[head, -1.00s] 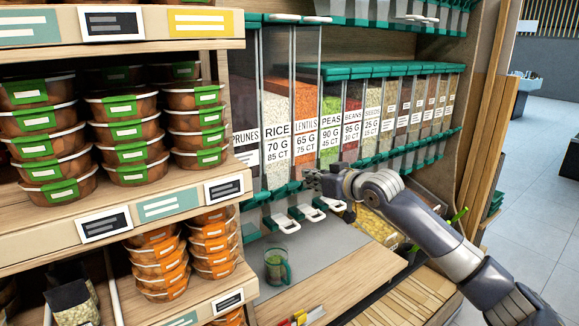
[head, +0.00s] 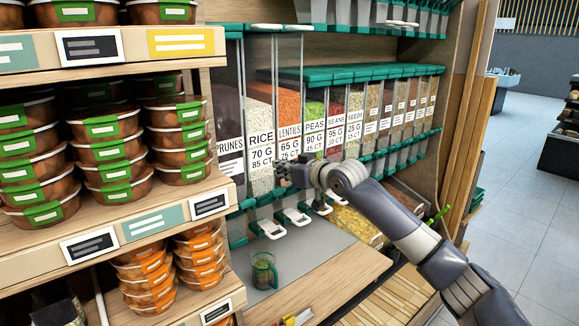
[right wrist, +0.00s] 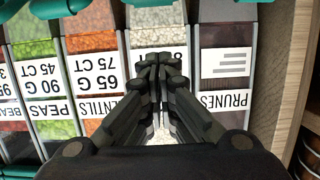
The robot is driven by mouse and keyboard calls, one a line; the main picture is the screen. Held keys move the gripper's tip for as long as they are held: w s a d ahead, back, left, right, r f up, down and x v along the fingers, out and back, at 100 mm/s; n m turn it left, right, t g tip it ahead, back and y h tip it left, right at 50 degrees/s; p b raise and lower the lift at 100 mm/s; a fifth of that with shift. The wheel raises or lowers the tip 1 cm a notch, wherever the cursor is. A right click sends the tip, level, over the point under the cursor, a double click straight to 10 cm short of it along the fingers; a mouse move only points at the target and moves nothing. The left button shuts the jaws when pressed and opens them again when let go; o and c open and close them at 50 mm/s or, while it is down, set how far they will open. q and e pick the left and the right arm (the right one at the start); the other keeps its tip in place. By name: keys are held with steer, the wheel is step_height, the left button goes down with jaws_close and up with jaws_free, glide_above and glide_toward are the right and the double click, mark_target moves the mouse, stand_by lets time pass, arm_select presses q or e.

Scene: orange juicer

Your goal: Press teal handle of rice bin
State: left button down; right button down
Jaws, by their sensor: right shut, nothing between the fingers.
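The rice bin (head: 260,125) is a clear dispenser of white grain with a white label reading RICE, between prunes and lentils. Its lower front has teal parts (head: 262,199), and white-tipped levers (head: 268,229) stick out beneath the row. I cannot tell for certain which lever belongs to rice. My right gripper (head: 279,174) is shut and empty, in front of the lower edge of the rice and lentils labels. In the right wrist view the shut fingertips (right wrist: 157,62) cover most of the rice label (right wrist: 177,58); contact cannot be told. My left gripper is not in view.
A glass mug (head: 263,271) with a teal handle stands on the grey counter (head: 310,250) below the bins. Shelves of packed containers (head: 110,155) crowd the left side. Lentils (head: 289,110) and other bins continue to the right.

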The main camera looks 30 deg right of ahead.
mark_target(278, 192)
steer(key=p+x, duration=0.1)
steer(key=x, duration=0.3)
steer(key=shift+w+a+r, duration=0.1)
steer(key=shift+w+r, duration=0.05)
steer(key=f, duration=0.1)
steer(key=s+f+p, duration=0.1)
steer(key=shift+s+f+p, duration=0.2)
steer(key=shift+f+p, duration=0.1)
steer(key=shift+f, duration=0.05)
steer(key=shift+s+d+f, duration=0.3)
steer(key=shift+s+f, duration=0.05)
steer(key=shift+s, duration=0.05)
steer(key=shift+f, duration=0.15)
steer(key=shift+a, duration=0.1)
